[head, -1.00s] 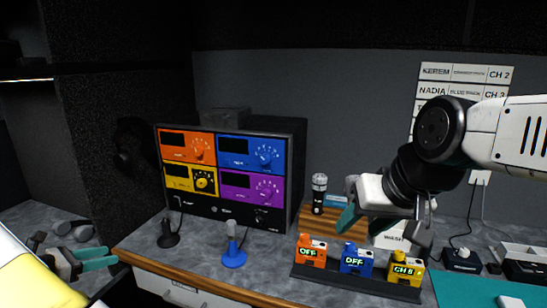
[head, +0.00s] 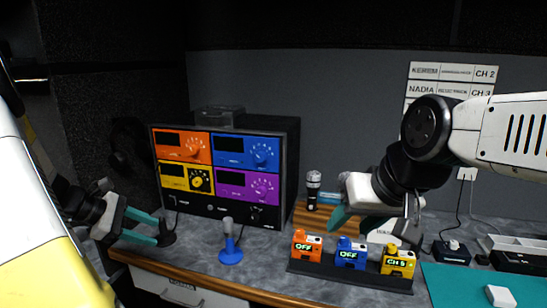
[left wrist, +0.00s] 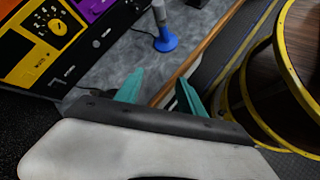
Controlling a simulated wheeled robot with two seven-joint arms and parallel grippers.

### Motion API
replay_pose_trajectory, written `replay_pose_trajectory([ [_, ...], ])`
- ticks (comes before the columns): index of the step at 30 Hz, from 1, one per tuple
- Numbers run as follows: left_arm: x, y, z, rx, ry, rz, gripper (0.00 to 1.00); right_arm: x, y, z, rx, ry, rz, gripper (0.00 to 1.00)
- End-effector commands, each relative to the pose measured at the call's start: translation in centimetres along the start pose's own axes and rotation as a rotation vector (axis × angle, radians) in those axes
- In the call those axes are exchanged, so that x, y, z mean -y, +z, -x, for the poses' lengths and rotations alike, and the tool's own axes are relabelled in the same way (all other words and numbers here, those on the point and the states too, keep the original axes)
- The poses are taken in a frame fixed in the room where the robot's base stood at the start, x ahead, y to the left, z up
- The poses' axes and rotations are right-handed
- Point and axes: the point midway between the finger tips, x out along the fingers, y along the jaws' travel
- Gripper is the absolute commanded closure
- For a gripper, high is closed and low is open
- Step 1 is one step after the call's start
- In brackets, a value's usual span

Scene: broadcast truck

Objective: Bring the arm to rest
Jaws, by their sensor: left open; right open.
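My left gripper (head: 150,228) is open, its two teal fingers apart and empty, over the left end of the desk beside a dark microphone base. In the left wrist view its fingers (left wrist: 158,92) also show apart with nothing between them. My right gripper (head: 362,215) hangs above the row of small belt packs, at the right of the desk. One teal finger shows, and I see nothing held in it. My right arm (head: 430,130) comes in from the right edge.
A rack of four coloured panels (head: 220,170) stands at the back. A blue microphone stand (head: 230,255) is in front. Orange, blue and yellow packs (head: 350,254) sit in a dark holder. A teal mat (head: 460,285) lies right. A yellow-rimmed round thing (left wrist: 250,90) shows in the left wrist view.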

Motion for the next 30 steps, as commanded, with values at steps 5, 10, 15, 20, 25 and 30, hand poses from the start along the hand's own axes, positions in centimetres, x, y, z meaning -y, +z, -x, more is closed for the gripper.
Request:
replay_pose_trajectory([
  [5,2.7,9.6,-0.7,-0.119,-0.175,-0.457,0.54,0.0,0.0,0.0,0.000,0.000,0.000,0.50],
  [10,6.5,16.2,0.1,-0.223,-0.288,-0.906,0.54,0.0,0.0,0.0,0.000,0.000,0.000,0.50],
  [15,10.2,20.7,1.7,-0.318,-0.341,-1.347,0.54,0.0,0.0,0.0,0.000,0.000,0.000,0.50],
  [20,12.6,22.9,3.0,-0.386,-0.343,-1.662,0.54,0.0,0.0,0.0,0.000,0.000,0.000,0.50],
  [25,13.6,23.8,3.6,-0.424,-0.332,-1.824,0.54,0.0,0.0,0.0,0.000,0.000,0.000,0.50],
  [30,13.7,23.8,3.8,-0.431,-0.332,-1.851,0.54,0.0,0.0,0.0,0.000,0.000,0.000,0.50],
])
